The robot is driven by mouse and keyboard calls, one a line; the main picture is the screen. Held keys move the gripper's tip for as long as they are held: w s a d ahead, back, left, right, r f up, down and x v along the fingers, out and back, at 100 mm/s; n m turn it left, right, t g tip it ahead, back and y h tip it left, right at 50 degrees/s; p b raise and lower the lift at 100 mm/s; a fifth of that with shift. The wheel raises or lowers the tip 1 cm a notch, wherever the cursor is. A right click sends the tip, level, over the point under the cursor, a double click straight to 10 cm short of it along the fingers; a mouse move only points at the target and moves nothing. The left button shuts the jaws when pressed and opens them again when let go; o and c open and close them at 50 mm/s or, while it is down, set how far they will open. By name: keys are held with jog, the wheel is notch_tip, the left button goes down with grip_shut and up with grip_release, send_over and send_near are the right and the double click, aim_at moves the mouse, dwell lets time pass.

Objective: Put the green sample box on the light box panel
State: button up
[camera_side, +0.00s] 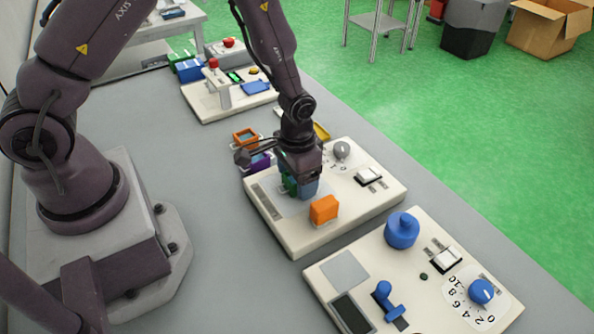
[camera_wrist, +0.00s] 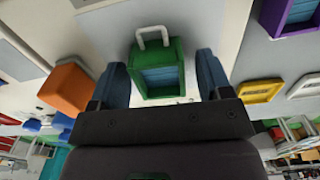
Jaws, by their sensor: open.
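The green sample box (camera_side: 290,185) shows only in part beside my gripper, over the pale plate on the middle white board. In the wrist view the green sample box (camera_wrist: 147,56) has a light blue middle and a white handle on its far side. My gripper (camera_wrist: 162,66) is open, with one blue finger on each side of the box and a visible gap at each. In the side view my gripper (camera_side: 300,189) is low over the board and hides much of the box. The light box panel seems to be the pale grey plate (camera_side: 268,196) on this board.
An orange block (camera_side: 324,208) stands close to my gripper on the board. A grey dial (camera_side: 342,149) and a white switch (camera_side: 369,175) are behind. Orange and purple open boxes (camera_side: 257,163) lie left of the board. A front board (camera_side: 330,268) carries a blue knob (camera_side: 402,231).

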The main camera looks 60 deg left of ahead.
jog(key=s+a+r+t, duration=0.1)
jog(key=s+r, duration=0.1)
jog(key=r, duration=1)
jog(key=s+a+r+t, duration=0.1)
jog(key=s+r, duration=0.2)
jog(key=r, duration=0.9)
jog(key=s+a+r+t, duration=0.1)
jog(key=s+r+t, duration=0.2)
jog(key=s+r, duration=0.4)
jog(key=s, duration=0.3)
jog(key=shift+t, duration=0.3)
